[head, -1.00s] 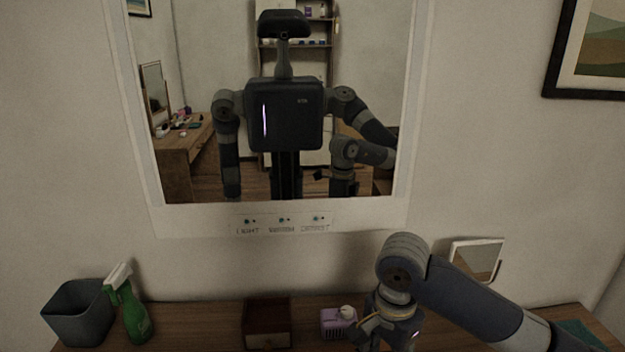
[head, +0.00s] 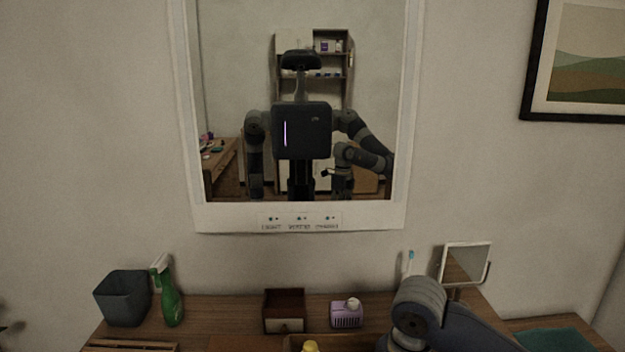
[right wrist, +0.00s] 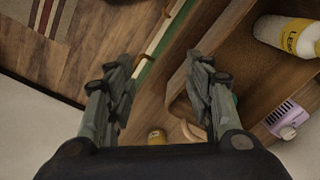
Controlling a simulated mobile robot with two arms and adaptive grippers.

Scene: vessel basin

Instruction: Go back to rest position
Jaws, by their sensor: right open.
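My right arm (head: 415,310) comes in at the lower right of the head view, bent over the wooden table; its gripper is below the picture there. In the right wrist view my right gripper (right wrist: 162,75) is open, with nothing between its fingers. Wooden furniture and the floor show beyond the fingers. My left gripper is not directly in view. In the wall mirror (head: 300,217) my reflection shows one arm hanging down and the other bent.
On the table (head: 225,312) stand a grey bin (head: 123,300), green spray bottle (head: 168,295), small drawer box (head: 284,312), purple item (head: 346,315) and small tilted mirror (head: 465,264). A yellow-labelled bottle (right wrist: 290,36) lies right of the gripper in the wrist view.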

